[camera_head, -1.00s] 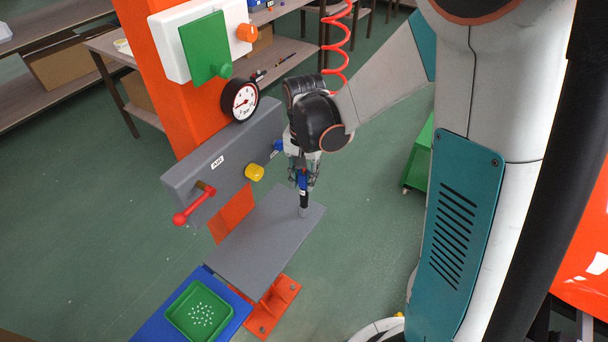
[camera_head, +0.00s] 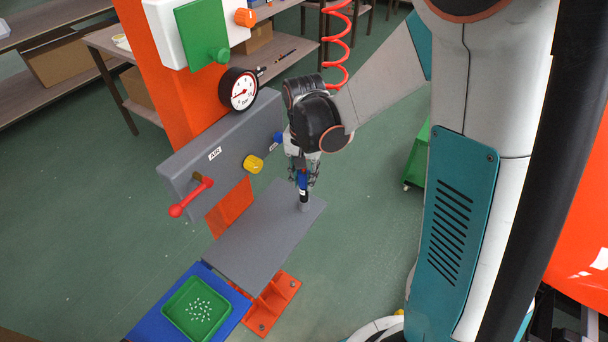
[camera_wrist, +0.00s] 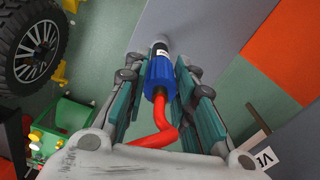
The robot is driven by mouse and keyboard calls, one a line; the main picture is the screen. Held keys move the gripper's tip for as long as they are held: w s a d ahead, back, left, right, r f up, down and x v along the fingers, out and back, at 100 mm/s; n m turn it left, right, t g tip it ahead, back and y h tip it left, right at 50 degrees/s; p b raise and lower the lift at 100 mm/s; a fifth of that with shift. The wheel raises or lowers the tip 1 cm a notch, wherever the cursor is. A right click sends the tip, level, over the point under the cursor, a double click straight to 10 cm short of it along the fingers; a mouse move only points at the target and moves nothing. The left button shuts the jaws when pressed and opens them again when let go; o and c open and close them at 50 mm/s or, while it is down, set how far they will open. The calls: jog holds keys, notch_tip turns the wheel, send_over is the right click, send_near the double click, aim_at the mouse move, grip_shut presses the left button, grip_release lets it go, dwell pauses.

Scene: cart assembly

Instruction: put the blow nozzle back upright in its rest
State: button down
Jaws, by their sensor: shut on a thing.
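The blow nozzle is a blue body (camera_head: 302,181) with a dark tip below it, roughly upright over the grey shelf (camera_head: 255,240). My gripper (camera_head: 303,176) is shut on it from above. In the wrist view the blue nozzle (camera_wrist: 160,77) sits between my gripper's teal finger pads (camera_wrist: 162,85), with a red hose (camera_wrist: 158,130) leading from its near end. A small grey round rest (camera_head: 305,207) stands on the shelf's right part, directly under the tip. The tip appears to be in it or at its mouth; the exact depth is hidden.
The grey AIR panel (camera_head: 190,172) stands left of my gripper, with a red lever (camera_head: 192,197), yellow knob (camera_head: 253,163) and gauge (camera_head: 239,89). A green tray (camera_head: 196,308) lies at the front left. The shelf's middle is bare.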

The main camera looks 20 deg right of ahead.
jog(key=c, duration=1.3)
grip_release()
notch_tip(320, 180, up, 12)
